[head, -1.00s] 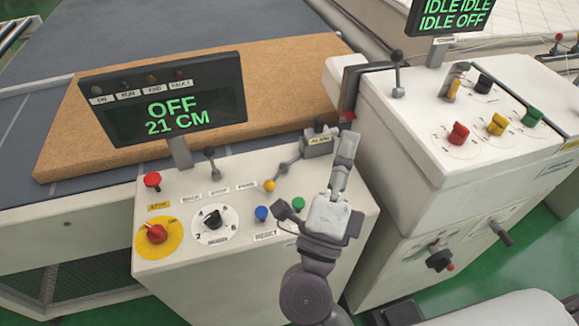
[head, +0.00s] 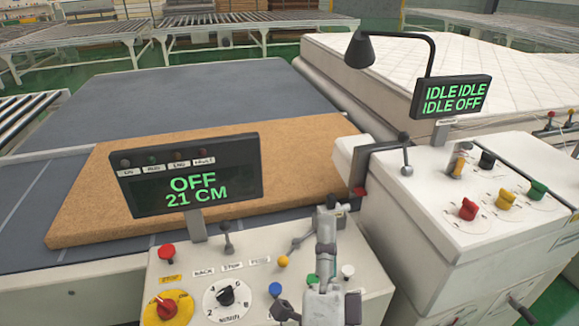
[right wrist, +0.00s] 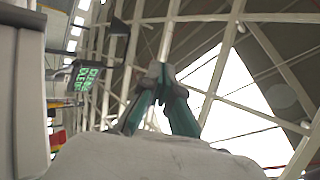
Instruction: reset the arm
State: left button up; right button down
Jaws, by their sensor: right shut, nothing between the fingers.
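My right gripper (head: 328,212) stands upright over the right part of the near control panel (head: 370,283), fingers pointing up, shut and empty. In the right wrist view its two fingers (right wrist: 162,75) meet at the tips, with only the roof behind them. The gripper hides part of the panel near the green button (head: 312,280) and a small lever box. I cannot tell whether it touches anything there. My left gripper is not in view.
A display (head: 190,178) reading OFF 21 CM rises from the panel. A brown slab (head: 290,150) lies on the grey conveyor behind. A white cabinet (head: 430,205) with knobs and an IDLE screen (head: 451,97) stands close on the right. A white mattress (head: 500,75) lies behind it.

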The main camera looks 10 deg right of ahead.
jog(key=w+a+f+n+g+y, duration=0.1)
jog(key=a+f+n+g+y, duration=0.7)
jog(key=n+y, duration=0.75)
notch_tip(320, 180, down, 11)
jog(key=s+d+n+g+h, duration=0.2)
jog(key=n+g, duration=0.2)
jog(key=s+d+f+g+h, duration=0.8)
jog(key=s+d+f, duration=0.4)
jog(key=d+f, duration=0.35)
jog(key=s+f+g, duration=0.3)
jog(key=f, duration=2.4)
jog(key=s+d+f+n, duration=0.1)
jog(key=s+d+f, duration=0.1)
jog(key=s+f, duration=1.2)
jog(key=shift+s+g+y, duration=0.3)
jog(key=shift+s+y, duration=0.05)
jog(key=shift+s, duration=0.4)
